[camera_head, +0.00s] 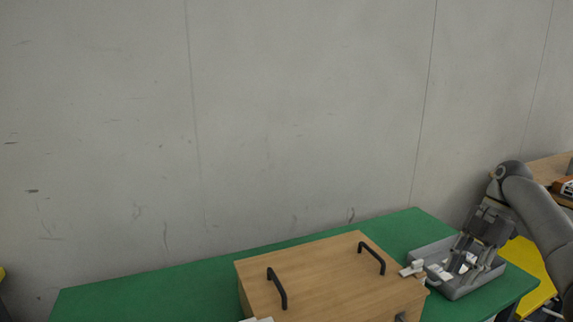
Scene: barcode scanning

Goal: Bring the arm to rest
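My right arm comes in from the right edge, and its dark grey gripper (462,270) points down over a grey tray (462,293) on the green table. Its two fingers look spread apart. Small white items (439,272) lie in the tray, close to the fingertips. I cannot tell whether the fingers touch any of them. My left gripper is not in view.
A wooden box (325,278) with two black handles stands left of the tray, with a white item (412,269) at its right edge. The green table (150,293) is clear on the left. A grey wall (300,110) rises behind. Something yellow (528,262) lies beyond the tray.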

